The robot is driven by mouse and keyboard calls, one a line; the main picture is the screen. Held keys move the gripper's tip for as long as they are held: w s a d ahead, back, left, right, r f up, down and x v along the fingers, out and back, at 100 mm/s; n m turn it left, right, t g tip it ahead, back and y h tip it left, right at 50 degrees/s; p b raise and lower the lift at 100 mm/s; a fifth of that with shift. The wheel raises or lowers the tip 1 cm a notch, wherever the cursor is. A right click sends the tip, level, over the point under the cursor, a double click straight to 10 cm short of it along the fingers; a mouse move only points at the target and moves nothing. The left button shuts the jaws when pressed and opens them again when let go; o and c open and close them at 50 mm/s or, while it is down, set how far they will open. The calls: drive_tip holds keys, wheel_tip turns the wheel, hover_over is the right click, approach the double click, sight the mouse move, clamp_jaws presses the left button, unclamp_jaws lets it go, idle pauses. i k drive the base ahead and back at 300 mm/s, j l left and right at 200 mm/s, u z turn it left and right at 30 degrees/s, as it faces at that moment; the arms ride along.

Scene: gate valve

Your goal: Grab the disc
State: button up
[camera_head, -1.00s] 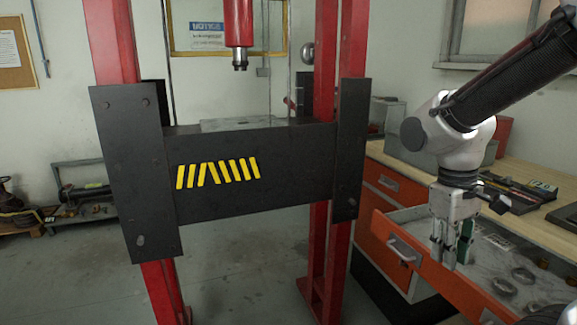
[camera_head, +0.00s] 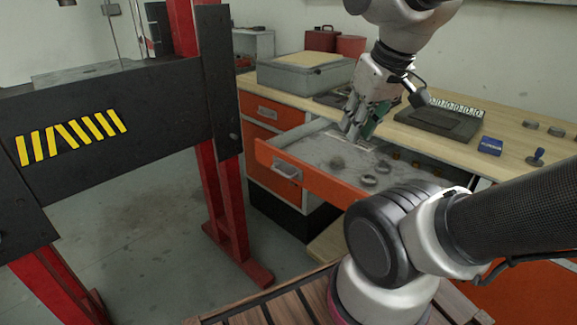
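Several small round dark metal pieces lie in the open drawer. They include a dark disc-like piece (camera_head: 337,162), a ring-like piece (camera_head: 368,181) and another round piece (camera_head: 384,166). I cannot tell for sure which one is the disc. My gripper (camera_head: 355,128) points down over the back part of the drawer, above and behind these pieces. Its fingers look apart, with nothing visible between them. A green part shows beside the fingers.
The orange drawer (camera_head: 315,178) is pulled out from under the wooden bench top (camera_head: 500,147). A grey box (camera_head: 305,73), a dark keypad-like device (camera_head: 438,122) and a blue box (camera_head: 490,146) stand on it. The red and black press frame (camera_head: 221,85) stands at left.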

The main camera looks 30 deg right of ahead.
sight(337, 163)
drive_tip(key=i+j+z, duration=0.2)
drive_tip(key=j, duration=0.15)
drive_tip(key=i+j+z, duration=0.15)
drive_tip(key=j, duration=0.2)
drive_tip(key=i+j+z, duration=0.4)
drive_tip(key=j, duration=0.1)
